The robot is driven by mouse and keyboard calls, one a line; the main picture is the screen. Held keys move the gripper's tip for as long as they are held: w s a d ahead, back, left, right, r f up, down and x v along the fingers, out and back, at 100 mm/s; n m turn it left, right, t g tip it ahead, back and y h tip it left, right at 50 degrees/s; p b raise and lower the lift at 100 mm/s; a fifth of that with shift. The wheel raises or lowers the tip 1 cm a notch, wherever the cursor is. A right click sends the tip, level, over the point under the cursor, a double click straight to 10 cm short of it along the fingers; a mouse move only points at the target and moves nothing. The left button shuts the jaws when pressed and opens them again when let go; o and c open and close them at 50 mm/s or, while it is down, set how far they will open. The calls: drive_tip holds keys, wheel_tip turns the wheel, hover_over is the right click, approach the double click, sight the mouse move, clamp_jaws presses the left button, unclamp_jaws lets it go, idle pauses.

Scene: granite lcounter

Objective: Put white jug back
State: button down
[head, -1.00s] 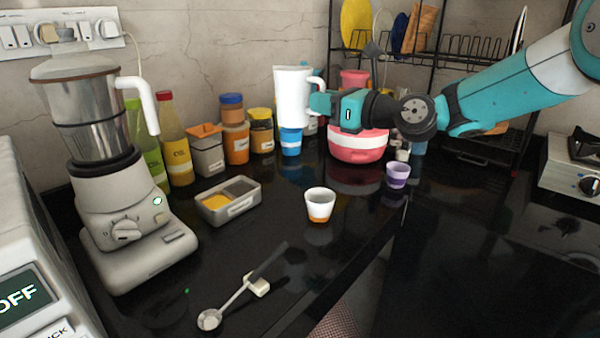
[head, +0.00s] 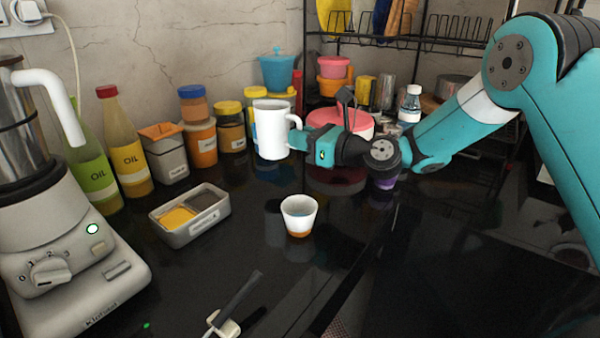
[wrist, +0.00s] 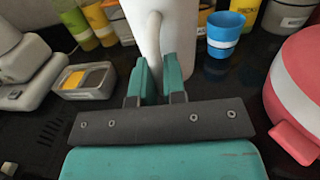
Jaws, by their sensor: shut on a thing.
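The white jug (head: 271,130) is upright at the back of the dark counter, in front of the row of jars. Its handle is on its right side. My gripper (head: 299,141) reaches in from the right and is shut on that handle. In the wrist view the jug (wrist: 178,40) stands just ahead, with its handle between the two teal fingers of my gripper (wrist: 160,80). I cannot tell whether the jug's base touches the counter.
A white cup (head: 299,214) stands in front of the jug. A spice tray (head: 190,216) and oil bottles (head: 128,150) are to the left. A pink-lidded container (head: 345,122) is behind my gripper, and a blue cup (wrist: 224,32) is right of the jug. The front-right counter is clear.

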wheel_tip(320, 180, down, 8)
drive_tip(key=shift+r+b, duration=0.2)
drive_tip(key=shift+b, duration=0.2)
drive_tip(key=shift+f, duration=0.15)
drive_tip(key=c, duration=1.2)
unclamp_jaws()
